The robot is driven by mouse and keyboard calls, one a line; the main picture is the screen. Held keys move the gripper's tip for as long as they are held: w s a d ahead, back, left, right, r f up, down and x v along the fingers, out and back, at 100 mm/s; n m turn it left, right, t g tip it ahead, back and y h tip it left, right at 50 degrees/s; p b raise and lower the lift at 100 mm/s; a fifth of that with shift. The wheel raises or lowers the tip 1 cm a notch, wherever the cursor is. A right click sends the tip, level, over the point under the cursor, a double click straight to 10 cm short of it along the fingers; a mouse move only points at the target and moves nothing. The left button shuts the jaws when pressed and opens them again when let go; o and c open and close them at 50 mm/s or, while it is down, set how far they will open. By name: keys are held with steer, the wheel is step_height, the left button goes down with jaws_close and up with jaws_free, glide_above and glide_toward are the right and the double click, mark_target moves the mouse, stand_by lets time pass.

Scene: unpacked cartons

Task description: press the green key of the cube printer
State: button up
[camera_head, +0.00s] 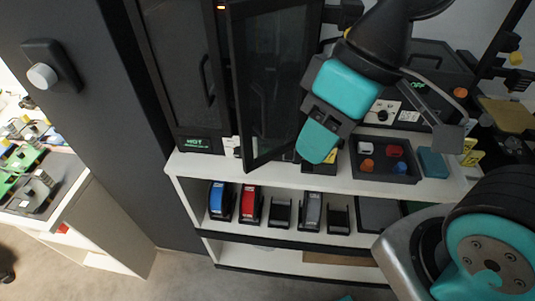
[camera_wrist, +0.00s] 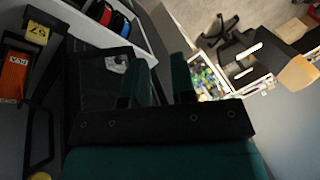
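My teal gripper (camera_head: 318,150) hangs in front of a white shelf unit, next to an open dark glass door. In the wrist view its two fingers (camera_wrist: 160,75) stand apart with nothing seen between them. A tall black cabinet (camera_head: 175,65) with a handle and a small green-lettered panel (camera_head: 197,145) stands left of the door (camera_head: 265,80). A dark machine (camera_head: 430,75) with a small green display stands behind and right of my gripper. No label shows which is the cube printer. I cannot make out a green key; my gripper and arm hide part of the shelf top.
A black tray (camera_head: 385,174) with red, orange and white pieces lies on the shelf top. Blue (camera_head: 221,200) and red (camera_head: 251,204) holders and several dark ones stand on the lower shelf. A table (camera_head: 62,195) with green parts stands at left. Floor is clear in front.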

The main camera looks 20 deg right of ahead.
jaws_close()
stand_by(1.4)
